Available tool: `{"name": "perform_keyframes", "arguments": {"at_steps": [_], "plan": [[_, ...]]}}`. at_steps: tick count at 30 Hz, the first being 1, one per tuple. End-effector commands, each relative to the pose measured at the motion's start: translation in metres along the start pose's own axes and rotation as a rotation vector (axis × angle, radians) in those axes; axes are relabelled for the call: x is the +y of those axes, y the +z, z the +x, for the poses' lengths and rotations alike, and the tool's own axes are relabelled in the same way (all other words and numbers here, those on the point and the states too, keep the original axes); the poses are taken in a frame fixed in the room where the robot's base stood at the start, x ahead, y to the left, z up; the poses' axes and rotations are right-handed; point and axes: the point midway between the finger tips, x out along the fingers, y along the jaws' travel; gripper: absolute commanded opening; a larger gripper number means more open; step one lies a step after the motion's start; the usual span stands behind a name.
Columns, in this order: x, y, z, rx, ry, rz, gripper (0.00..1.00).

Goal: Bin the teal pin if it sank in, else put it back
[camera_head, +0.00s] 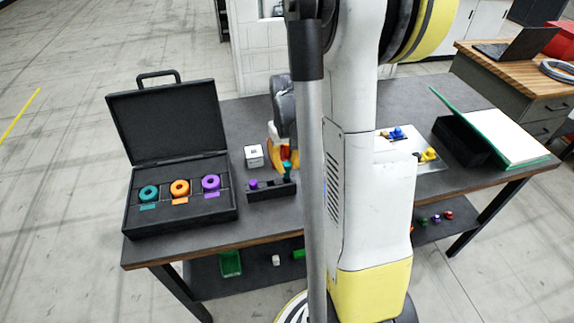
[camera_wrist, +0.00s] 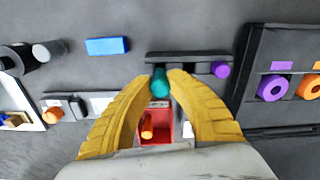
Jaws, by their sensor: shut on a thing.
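The teal pin (camera_wrist: 160,82) is between the yellow fingertips of my gripper (camera_wrist: 162,77), which is shut on it. In the head view the teal pin (camera_head: 287,170) stands upright at the right part of the black rack (camera_head: 271,194), with my gripper (camera_head: 283,157) just behind it. I cannot tell whether its lower end sits in the rack or just above it. A purple pin (camera_head: 253,184) stands at the rack's left end; it also shows in the wrist view (camera_wrist: 221,70). A red container (camera_wrist: 181,132) holding an orange piece (camera_wrist: 147,126) lies under my gripper.
An open black case (camera_head: 180,217) with teal, orange and purple rings stands at the left. A white box (camera_head: 254,156) is behind the rack. A blue block (camera_wrist: 107,46) lies near the rack. A green bin (camera_head: 230,263) is on the lower shelf. My arm hides the table's middle.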

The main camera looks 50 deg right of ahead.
Motion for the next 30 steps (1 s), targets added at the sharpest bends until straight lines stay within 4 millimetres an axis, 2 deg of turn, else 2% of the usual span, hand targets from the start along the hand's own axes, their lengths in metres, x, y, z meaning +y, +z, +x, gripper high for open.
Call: {"name": "perform_keyframes", "arguments": {"at_steps": [30], "plan": [[0.000, 0.000, 0.021, 0.000, 0.000, 0.000, 0.00]]}}
